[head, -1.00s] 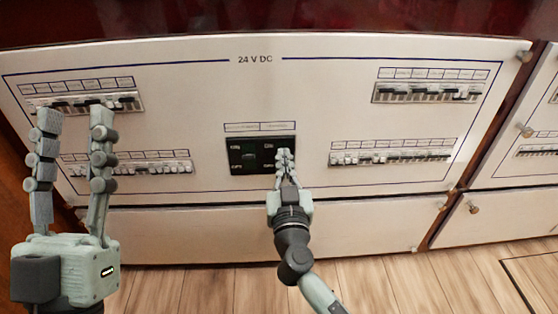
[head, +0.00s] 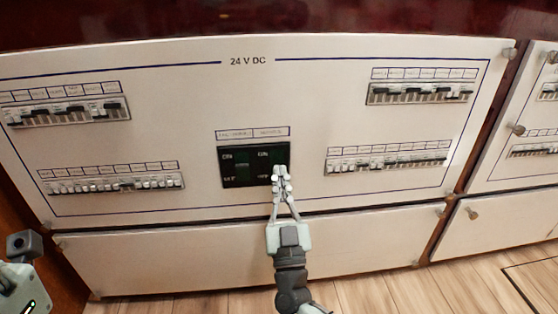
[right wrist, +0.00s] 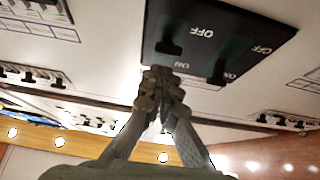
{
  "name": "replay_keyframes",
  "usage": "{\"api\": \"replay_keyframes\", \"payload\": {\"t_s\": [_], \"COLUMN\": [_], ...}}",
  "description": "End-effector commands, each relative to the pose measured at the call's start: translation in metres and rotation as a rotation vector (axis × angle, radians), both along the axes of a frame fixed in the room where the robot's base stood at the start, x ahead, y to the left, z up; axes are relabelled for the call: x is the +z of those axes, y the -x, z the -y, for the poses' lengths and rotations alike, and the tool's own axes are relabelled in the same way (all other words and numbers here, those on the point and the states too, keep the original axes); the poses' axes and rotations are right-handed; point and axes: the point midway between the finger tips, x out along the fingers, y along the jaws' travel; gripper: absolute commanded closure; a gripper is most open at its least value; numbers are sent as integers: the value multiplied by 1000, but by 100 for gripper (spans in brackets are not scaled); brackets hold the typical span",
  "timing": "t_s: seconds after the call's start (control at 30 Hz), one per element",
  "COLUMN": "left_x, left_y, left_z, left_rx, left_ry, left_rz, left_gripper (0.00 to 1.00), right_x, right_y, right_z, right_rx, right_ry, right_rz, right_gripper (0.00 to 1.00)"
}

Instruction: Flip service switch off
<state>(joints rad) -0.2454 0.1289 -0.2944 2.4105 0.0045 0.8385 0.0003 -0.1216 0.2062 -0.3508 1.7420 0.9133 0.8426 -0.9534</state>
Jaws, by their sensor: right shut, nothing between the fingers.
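The black switch block (head: 230,180) is set in the white 24 V DC panel, with two switches marked ON above and OFF below. The strip above it has two labels, too blurred to read surely. My right gripper (head: 281,172) is shut and empty, its tips over the block's right edge, hiding part of it. In the right wrist view, upside down, the tips (right wrist: 160,78) are near the left dark lever (right wrist: 169,46); contact cannot be told. The other lever (right wrist: 219,72) is farther right. My left gripper (head: 22,245) shows only partly at the lower left edge.
Breaker rows flank the block: upper left (head: 68,114), lower left (head: 115,185), upper right (head: 420,93) and lower right (head: 387,162). A lower cabinet door (head: 170,262) has small round knobs. Wooden floor (head: 365,295) lies in front.

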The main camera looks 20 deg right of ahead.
Motion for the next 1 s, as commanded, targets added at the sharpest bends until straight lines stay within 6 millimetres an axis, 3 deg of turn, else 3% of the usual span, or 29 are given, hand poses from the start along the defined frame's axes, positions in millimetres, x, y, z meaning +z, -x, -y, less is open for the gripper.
{"api": "replay_keyframes", "payload": {"t_s": [0.17,0.6,1.0], "left_x": [0,0,0], "left_y": [0,0,0], "left_z": [0,0,0], "left_rx": [0,0,0], "left_ry": [1,0,0], "left_rz": [-1,-2,-2], "left_gripper": [60,60,60], "right_x": [14,90,100], "right_y": [0,0,0], "right_z": [0,0,0], "right_rx": [0,-1,-1], "right_ry": [-4,-4,1], "right_rz": [1,2,0], "right_gripper": [100,100,100]}}
